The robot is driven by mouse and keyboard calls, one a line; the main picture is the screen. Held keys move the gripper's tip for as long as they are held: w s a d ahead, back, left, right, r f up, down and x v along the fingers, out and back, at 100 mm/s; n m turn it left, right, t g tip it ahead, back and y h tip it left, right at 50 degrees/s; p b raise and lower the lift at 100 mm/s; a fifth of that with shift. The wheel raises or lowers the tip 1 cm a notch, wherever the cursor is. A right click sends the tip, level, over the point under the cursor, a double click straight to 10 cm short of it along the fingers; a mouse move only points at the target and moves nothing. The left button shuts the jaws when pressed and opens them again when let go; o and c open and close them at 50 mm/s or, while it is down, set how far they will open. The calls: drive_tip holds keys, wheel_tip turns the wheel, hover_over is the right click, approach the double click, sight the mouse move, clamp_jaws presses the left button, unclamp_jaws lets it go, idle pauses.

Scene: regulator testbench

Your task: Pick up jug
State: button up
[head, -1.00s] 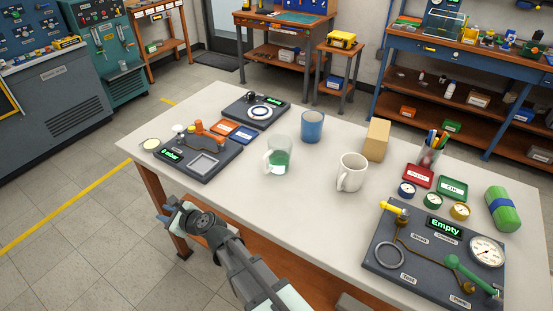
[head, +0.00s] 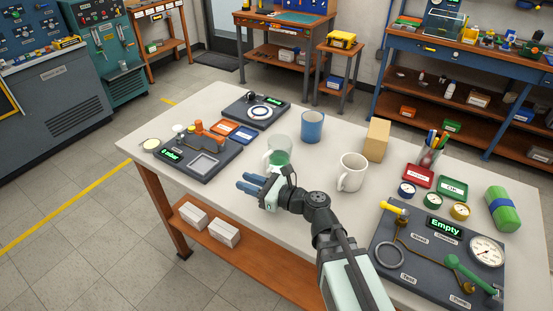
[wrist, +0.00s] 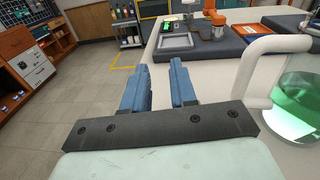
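The jug (head: 280,150) is clear, with green liquid in its lower part, and stands upright on the table. Its pale handle points left; in the wrist view the handle (wrist: 250,72) and part of the green-filled body (wrist: 302,105) show at the right edge. My gripper (head: 246,181) is in front of the jug, with its blue fingers pointing left. In the wrist view the fingers (wrist: 159,80) are a gap apart with nothing between them. The jug is to the right of the fingers and apart from them. My gripper hides part of the jug's base in the head view.
On the table (head: 210,200), a blue cup (head: 312,126) and a white mug (head: 351,173) stand near the jug. A dark panel (head: 195,160) lies to the left and another (head: 258,110) behind. A tan block (head: 376,140) stands behind the mug.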

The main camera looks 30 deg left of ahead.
sight(275, 159)
drive_tip(key=w+d+m+t, duration=0.1)
drive_tip(key=w, duration=0.1)
drive_tip(key=w+d+t, duration=0.1)
drive_tip(key=w+d, duration=0.1)
drive_tip(key=w+d+m+t, duration=0.1)
drive_tip(key=w+d, duration=0.1)
drive_tip(key=shift+w+d+r+m, duration=0.1)
drive_tip(key=shift+w+r+m, duration=0.1)
drive_tip(key=shift+w+m, duration=0.15)
drive_tip(key=shift+w, duration=0.35)
drive_tip(key=shift+t, duration=0.4)
drive_tip(key=shift+w+a, duration=0.25)
drive_tip(key=shift+a, duration=1.6)
drive_tip(key=shift+w+a, duration=0.2)
drive_tip(key=shift+a, duration=1.6)
clamp_jaws()
